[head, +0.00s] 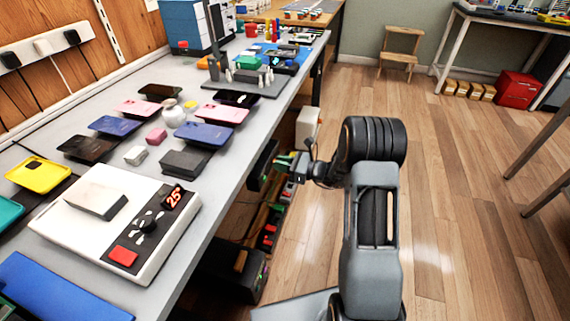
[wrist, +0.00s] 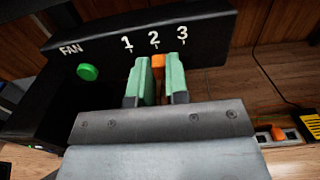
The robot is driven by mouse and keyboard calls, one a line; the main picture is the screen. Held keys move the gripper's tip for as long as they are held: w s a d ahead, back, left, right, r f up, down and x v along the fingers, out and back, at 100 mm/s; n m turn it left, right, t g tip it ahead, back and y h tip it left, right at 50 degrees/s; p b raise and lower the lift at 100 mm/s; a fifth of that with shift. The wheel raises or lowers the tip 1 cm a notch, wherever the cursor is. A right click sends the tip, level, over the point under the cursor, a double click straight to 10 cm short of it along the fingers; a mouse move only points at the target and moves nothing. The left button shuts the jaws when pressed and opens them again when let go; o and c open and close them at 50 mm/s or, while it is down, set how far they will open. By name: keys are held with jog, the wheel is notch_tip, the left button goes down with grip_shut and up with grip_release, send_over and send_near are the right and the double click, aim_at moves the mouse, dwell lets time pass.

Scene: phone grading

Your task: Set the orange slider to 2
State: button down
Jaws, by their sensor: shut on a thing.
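The black fan panel (wrist: 205,35) fills the upper part of the wrist view, with the white label FAN, a green round button (wrist: 88,72) and the numerals 1, 2 and 3. The orange slider (wrist: 158,62) shows just below the numeral 2, between my green fingertips. My gripper (wrist: 157,75) is shut on it. The fingers hide the slider's lower part and most of its track. In the head view my gripper (head: 291,162) reaches left to the dark panel box (head: 262,166) at the table's side; the slider cannot be made out there.
The grey table (head: 226,171) above the panel holds several phones and a white device (head: 80,235) with a red display. Below are shelves with dark boxes. A black-and-yellow item (wrist: 300,122) lies at the right of the wrist view. Wooden floor (head: 450,200) is open to the right.

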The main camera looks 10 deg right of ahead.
jog(key=c, duration=1.1)
grip_release()
jog(key=p+v, duration=0.3)
jog(key=v, duration=1)
jog(key=shift+s+d, duration=0.2)
jog(key=shift+d, duration=0.1)
jog(key=s+a+r+n+g+h+p, duration=0.25)
jog(key=s+a+r+n+p, duration=0.2)
jog(key=r, duration=0.35)
jog(key=s+a+r+n+g+h+p, duration=0.2)
jog(key=s+a+r+n+g+p, duration=0.15)
jog(key=r+p, duration=0.3)
jog(key=s+a+r+n+g+h+p, duration=0.25)
jog(key=r+n+g+p, duration=0.2)
jog(key=r, duration=0.35)
jog(key=s+r+n+t+h+p, duration=0.1)
jog(key=s+r+n+h+p, duration=0.1)
jog(key=r+n+p, duration=0.2)
jog(key=s+d+r+n+t+h+p, duration=0.1)
jog(key=s+r+n+t+h+p, duration=0.1)
jog(key=r, duration=0.6)
jog(key=s+r+n+t+h+p, duration=0.2)
jog(key=s+r+n+h+p, duration=0.1)
jog(key=r+n+p, duration=0.3)
jog(key=shift+s+d+h, duration=0.15)
jog(key=shift+s+h, duration=0.15)
jog(key=shift+h, duration=0.4)
